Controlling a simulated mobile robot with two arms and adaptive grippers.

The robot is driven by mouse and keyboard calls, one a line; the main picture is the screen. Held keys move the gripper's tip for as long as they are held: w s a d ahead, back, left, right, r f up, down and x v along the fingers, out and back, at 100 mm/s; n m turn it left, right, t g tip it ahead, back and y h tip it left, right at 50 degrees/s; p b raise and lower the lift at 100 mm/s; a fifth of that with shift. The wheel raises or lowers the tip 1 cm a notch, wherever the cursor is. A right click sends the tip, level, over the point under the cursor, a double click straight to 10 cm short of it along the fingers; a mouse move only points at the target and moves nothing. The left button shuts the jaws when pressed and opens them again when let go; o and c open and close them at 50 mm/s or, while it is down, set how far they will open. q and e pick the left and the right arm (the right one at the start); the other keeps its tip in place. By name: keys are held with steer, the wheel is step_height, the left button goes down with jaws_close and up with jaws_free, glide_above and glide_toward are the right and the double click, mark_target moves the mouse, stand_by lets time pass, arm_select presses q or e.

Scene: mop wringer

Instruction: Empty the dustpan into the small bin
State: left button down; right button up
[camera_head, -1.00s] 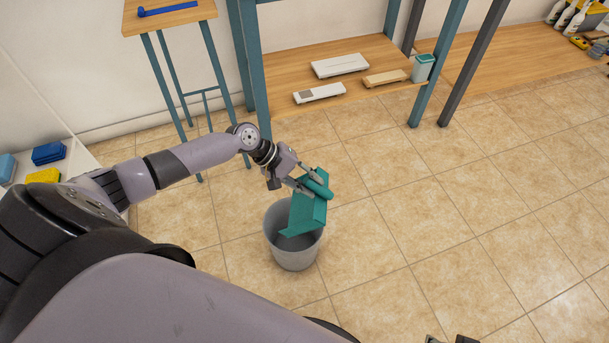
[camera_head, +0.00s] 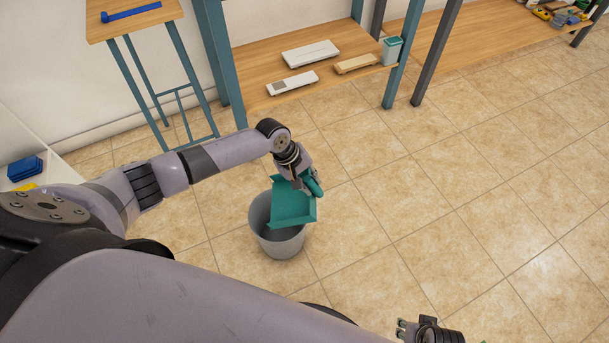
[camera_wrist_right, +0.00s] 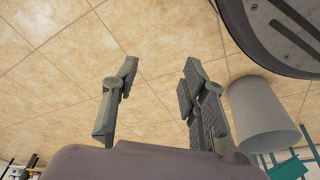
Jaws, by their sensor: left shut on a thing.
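The teal dustpan (camera_head: 291,204) is tilted over the mouth of the grey bin (camera_head: 279,243), which stands upright on the tiled floor. My left gripper (camera_head: 312,183) is shut on the dustpan at its handle end. The bin's inside is partly hidden by the pan, and I see no debris on the pan. My right gripper (camera_head: 415,329) shows at the bottom edge of the head view. In the right wrist view my right gripper (camera_wrist_right: 155,95) is open and empty, its fingers apart. That view also shows the bin (camera_wrist_right: 262,115) and part of the dustpan (camera_wrist_right: 288,169) at the right.
A shelf (camera_head: 345,84) behind holds white boxes and a small teal-topped bin (camera_head: 391,50). A tall stand (camera_head: 136,19) with a blue tool is at the upper left. Blue sponges (camera_head: 25,168) lie at the far left. The floor on the right is clear.

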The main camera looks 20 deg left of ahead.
mark_target(319, 192)
arm_select(q)
steer(key=shift+w+d+f+g+y, duration=0.25)
steer(key=shift+d+f+y, duration=0.25)
steer(key=shift+f, duration=0.25)
steer(key=shift+w+d+f+g+y, duration=0.1)
steer(key=shift+d+f+g+y, duration=0.1)
steer(key=shift+f+y, duration=0.25)
steer(key=shift+d+f+g+y, duration=0.15)
steer(key=shift+d+f+y, duration=0.1)
steer(key=shift+f, duration=0.35)
steer(key=f, duration=0.1)
steer(key=y+b, duration=0.1)
steer(key=f+b, duration=0.1)
steer(key=shift+w+d+f+g, duration=0.25)
steer(key=shift+d+f+g, duration=0.05)
steer(key=shift+d+f, duration=0.05)
steer(key=shift+d+f+y, duration=0.1)
steer(key=shift+f+y, duration=0.1)
steer(key=shift+y, duration=0.3)
arm_select(e)
step_height(319, 192, up, 7)
steer(key=w, duration=0.1)
steer(key=shift+w, duration=0.15)
